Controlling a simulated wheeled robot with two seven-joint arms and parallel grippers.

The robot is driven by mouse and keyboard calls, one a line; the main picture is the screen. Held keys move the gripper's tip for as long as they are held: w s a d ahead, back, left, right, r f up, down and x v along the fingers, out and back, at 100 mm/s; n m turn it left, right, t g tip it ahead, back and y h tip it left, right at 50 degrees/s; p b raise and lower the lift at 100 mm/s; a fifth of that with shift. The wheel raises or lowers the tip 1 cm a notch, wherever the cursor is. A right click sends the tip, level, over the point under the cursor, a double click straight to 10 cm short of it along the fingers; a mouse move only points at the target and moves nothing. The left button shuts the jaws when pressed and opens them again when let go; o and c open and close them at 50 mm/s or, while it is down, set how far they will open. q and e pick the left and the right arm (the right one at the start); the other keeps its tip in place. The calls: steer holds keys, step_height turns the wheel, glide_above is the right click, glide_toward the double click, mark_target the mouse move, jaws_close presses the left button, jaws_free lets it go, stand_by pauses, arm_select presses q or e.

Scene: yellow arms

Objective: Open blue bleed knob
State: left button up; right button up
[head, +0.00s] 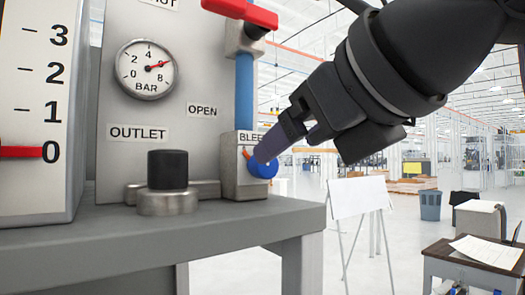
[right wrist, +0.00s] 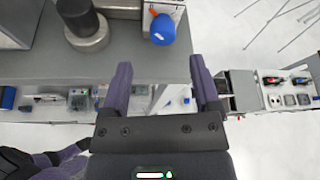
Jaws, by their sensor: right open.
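The blue bleed knob (head: 264,168) sits on a grey block under the BLEED label, at the right side of the panel. In the right wrist view the knob (right wrist: 162,30) lies beyond the fingertips, roughly centred between the two fingers, with a visible gap. My right gripper (head: 267,154) reaches in from the upper right and overlaps the knob's top in the head view. The right gripper (right wrist: 160,65) is open and empty. What seems to be my left gripper, dark with purple parts, shows in the lower left corner of the right wrist view; its jaws are unclear.
A red-handled valve (head: 241,12) sits above on a blue pipe (head: 244,90). A black outlet knob (head: 168,169) stands left of the block on the grey bench (head: 160,235). The gauge (head: 147,69) hangs above.

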mark_target(268, 171)
steer(key=x, duration=0.3)
steer(key=p+x, duration=0.1)
steer(key=x, duration=0.2)
steer(key=shift+w+d+r, duration=0.15)
steer(key=shift+d, duration=0.1)
steer(key=shift+a, duration=0.15)
steer(key=shift+w+f, duration=0.1)
steer(key=shift+f, duration=0.1)
steer(key=c, duration=0.3)
jaws_close()
